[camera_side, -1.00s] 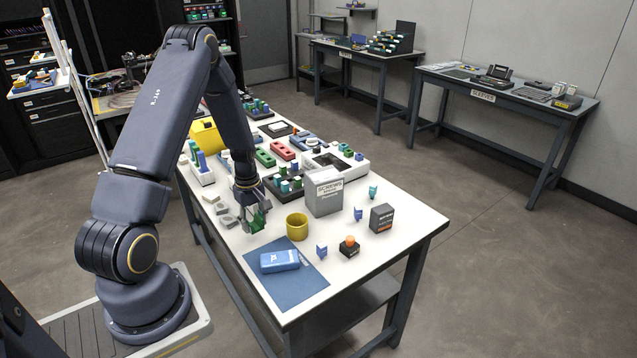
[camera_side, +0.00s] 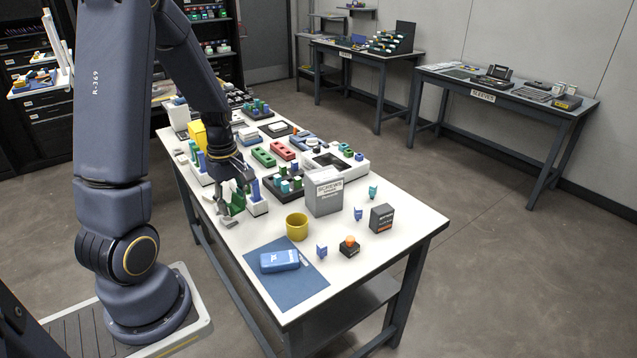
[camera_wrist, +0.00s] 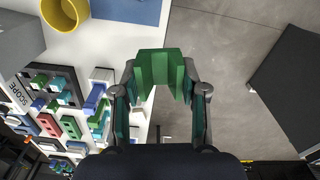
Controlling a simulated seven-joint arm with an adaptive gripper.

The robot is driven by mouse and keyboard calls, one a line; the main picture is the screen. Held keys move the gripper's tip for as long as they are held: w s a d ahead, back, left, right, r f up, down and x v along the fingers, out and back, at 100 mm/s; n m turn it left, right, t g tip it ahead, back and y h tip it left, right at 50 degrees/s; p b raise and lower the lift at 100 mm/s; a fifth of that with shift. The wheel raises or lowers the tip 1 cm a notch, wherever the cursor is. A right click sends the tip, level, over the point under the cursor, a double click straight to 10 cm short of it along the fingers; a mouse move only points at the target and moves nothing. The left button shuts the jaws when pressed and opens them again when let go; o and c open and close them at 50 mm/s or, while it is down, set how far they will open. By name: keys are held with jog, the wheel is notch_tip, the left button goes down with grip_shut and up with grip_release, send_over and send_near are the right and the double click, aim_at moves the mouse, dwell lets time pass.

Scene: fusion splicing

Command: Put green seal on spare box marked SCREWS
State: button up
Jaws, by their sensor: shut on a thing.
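My gripper (camera_side: 230,196) is shut on the green seal (camera_wrist: 160,72), an angular green piece. In the wrist view it sits between the two fingertips (camera_wrist: 160,88). In the side view the held green seal (camera_side: 237,204) is near the table's left edge, and the fingers partly hide it. The grey spare box marked SCREWS (camera_side: 324,193) stands upright on the table, to the right of my gripper and apart from it. The grey side of this box (camera_wrist: 18,42) also shows at the upper left of the wrist view.
A yellow cup (camera_side: 297,227) stands in front of the SCREWS box. A blue mat (camera_side: 283,290) bears a blue case (camera_side: 280,261). A white holder (camera_side: 258,209) with a blue piece is right of my gripper. A dark rack (camera_side: 291,194) stands behind.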

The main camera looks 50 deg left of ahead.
jog(key=w+r, duration=0.7)
jog(key=w, duration=0.4)
jog(key=m, duration=0.2)
send_over(322, 182)
jog(key=f, duration=0.7)
jog(key=shift+s+f, duration=0.2)
jog(key=shift+w+f, duration=0.2)
jog(key=shift+f, duration=1.55)
jog(key=o, duration=1.1)
jog(key=shift+f, duration=0.1)
